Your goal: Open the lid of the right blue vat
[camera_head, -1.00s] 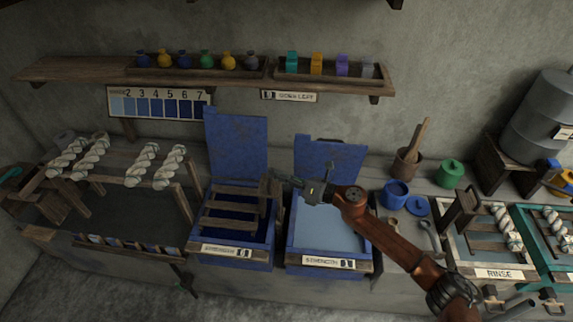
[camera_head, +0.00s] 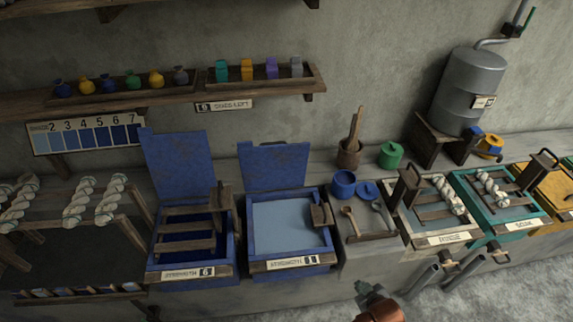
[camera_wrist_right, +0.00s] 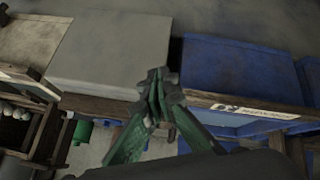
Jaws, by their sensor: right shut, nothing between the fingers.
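The right blue vat (camera_head: 255,255) has its blue lid (camera_head: 272,168) standing up at its back edge, so its light blue liquid (camera_head: 285,222) is in plain view. A strength label is on its front. In the head view only a piece of my right arm shows at the bottom edge, in front of and right of the vat, clear of the lid. In the right wrist view my right gripper (camera_wrist_right: 157,88) has its green fingers together with nothing between them. Blue vat surfaces show to its right. My left gripper is out of view.
The left blue vat (camera_head: 155,258) also has its lid (camera_head: 178,163) up, with a wooden frame inside. A wooden block sits at the right vat's right side. A blue pot (camera_head: 343,184), ladles and the rinse tray (camera_head: 430,232) stand to the right. A shelf (camera_head: 190,92) hangs above.

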